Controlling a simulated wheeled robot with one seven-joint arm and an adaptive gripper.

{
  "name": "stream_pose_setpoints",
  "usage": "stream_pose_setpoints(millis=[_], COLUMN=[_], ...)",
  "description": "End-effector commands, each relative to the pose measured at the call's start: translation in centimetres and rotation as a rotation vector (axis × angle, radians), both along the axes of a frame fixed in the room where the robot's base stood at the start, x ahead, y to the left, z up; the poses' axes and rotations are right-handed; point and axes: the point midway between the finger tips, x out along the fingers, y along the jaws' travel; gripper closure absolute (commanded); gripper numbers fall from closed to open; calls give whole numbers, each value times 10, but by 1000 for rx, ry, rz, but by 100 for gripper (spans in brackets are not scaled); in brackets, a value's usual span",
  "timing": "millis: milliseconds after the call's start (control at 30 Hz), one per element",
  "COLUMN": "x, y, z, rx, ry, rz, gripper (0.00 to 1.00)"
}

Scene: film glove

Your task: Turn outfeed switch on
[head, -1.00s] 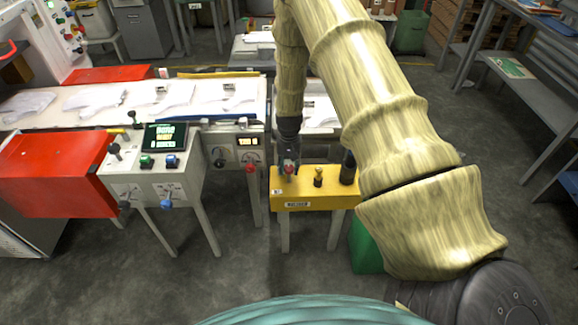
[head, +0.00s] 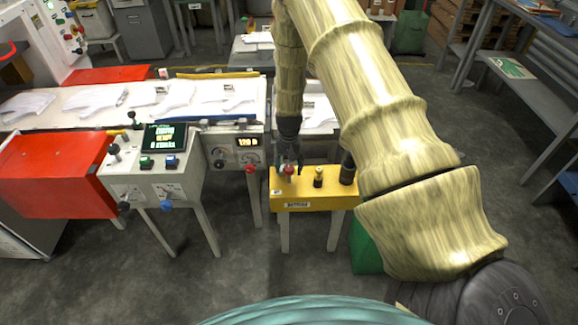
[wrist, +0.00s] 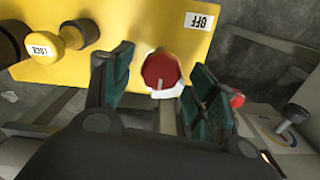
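A yellow control box (head: 327,200) on legs stands in the middle of the head view. A red knob (wrist: 160,69) sits on its face, and it also shows in the head view (head: 289,170). My gripper (head: 289,161) is over the left end of the box. In the wrist view its two dark green fingers stand open on either side of the red knob, with gaps visible. The writing on the box's front label (head: 297,205) is too small to read.
A grey panel (head: 237,150) with a red knob (head: 251,168) stands close on the left. A conveyor (head: 60,118) with white gloves lies behind. Floor in front is clear.

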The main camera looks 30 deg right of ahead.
Motion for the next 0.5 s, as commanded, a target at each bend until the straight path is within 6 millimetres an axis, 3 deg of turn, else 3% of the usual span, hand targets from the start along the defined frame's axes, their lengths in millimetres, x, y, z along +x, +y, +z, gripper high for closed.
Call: stream_pose_setpoints(millis=[267, 500], x=[-1, 0], y=[1, 0], z=[2, 31], rx=[1, 0], ry=[2, 0], rz=[0, 0], gripper=[42, 42])
